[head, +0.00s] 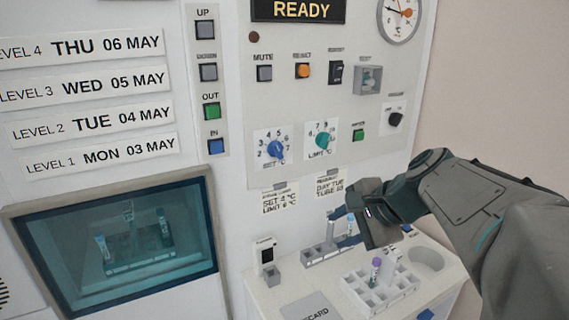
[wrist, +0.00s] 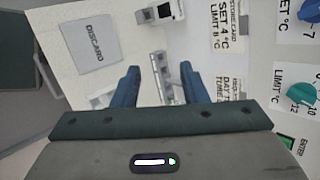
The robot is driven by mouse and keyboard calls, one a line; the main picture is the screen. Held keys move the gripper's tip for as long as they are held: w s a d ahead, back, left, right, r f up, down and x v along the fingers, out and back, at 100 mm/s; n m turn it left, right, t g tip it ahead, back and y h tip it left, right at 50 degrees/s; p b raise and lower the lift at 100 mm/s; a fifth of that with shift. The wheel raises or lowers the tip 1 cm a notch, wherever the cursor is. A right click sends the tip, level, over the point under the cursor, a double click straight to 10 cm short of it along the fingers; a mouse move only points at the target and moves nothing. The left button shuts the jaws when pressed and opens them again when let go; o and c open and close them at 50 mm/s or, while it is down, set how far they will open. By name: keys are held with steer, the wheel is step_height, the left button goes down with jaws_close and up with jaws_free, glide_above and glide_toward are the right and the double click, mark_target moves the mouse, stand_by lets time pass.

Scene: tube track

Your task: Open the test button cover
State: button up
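A small clear box-like cover (head: 368,80) sits over a greenish button at the upper right of the control panel, under a label too small to read surely. It looks closed. It is not in the wrist view. My gripper (head: 342,227) is well below it, low in front of the panel and above the shelf. In the wrist view my gripper (wrist: 160,70) has its two blue fingers apart, with nothing held between them.
The panel has a blue dial (head: 276,150), a teal dial (head: 321,139), an orange button (head: 303,70) and a black switch (head: 336,72). Below, a white rack (head: 378,293) holds a purple-capped tube (head: 376,268). A discard plate (head: 312,308) lies at the front.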

steer(key=s+a+f+n+g+h, duration=0.2)
steer(key=s+f+n, duration=0.5)
steer(key=s+f, duration=0.1)
steer(key=n+t+y+b, duration=0.2)
steer(key=n+t+y, duration=0.2)
steer(key=n+t, duration=0.95)
glide_toward(372, 82)
steer(key=shift+n+g, duration=0.55)
steer(key=p+x, duration=0.1)
steer(key=x, duration=0.2)
steer(key=p+x, duration=0.2)
steer(key=x, duration=0.1)
steer(key=p+x, duration=0.2)
steer(key=x, duration=0.1)
steer(key=shift+d+r, duration=0.15)
steer(key=shift+r, duration=0.25)
